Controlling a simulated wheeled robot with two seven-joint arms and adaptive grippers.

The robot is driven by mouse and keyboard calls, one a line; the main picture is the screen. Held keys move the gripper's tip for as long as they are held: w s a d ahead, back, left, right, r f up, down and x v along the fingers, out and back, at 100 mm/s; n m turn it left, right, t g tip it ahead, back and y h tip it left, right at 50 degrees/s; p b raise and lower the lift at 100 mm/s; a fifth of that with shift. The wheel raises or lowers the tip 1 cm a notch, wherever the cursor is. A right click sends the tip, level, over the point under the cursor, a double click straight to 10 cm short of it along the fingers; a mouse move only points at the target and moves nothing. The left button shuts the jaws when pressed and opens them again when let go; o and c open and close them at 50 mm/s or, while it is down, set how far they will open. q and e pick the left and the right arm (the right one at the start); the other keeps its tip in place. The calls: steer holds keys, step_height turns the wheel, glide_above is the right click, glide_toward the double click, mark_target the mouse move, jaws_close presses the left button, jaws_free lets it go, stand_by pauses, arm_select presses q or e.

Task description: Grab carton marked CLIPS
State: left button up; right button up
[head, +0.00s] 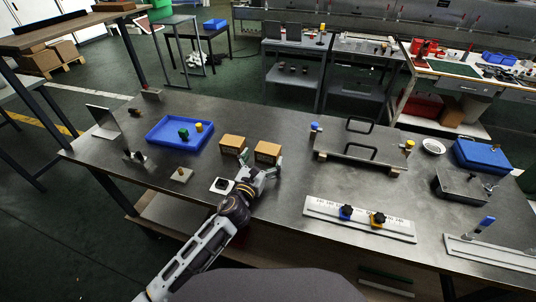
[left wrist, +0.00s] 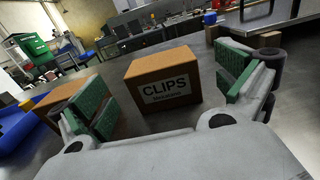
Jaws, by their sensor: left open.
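The brown carton marked CLIPS (left wrist: 160,72) is in the middle of the left wrist view, upright, with its white label facing me. In the head view it is the right one of two small cartons (head: 268,149) on the grey table. My left gripper (head: 260,163) is open just in front of it. Its green-padded fingers (left wrist: 168,95) stand apart to the left and right of the carton, with a visible gap on the near side. Nothing is held. My right gripper is not in view.
A second carton (head: 232,141) stands close on the left. Farther left is a blue tray (head: 158,142) with small green and yellow parts. A plate fixture with black handles (head: 345,160) stands to the right. The tabletop (head: 290,185) right of the gripper is clear.

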mark_target(271, 144)
arm_select(q)
steer(key=shift+w, duration=0.1)
steer(key=shift+x, duration=2.4)
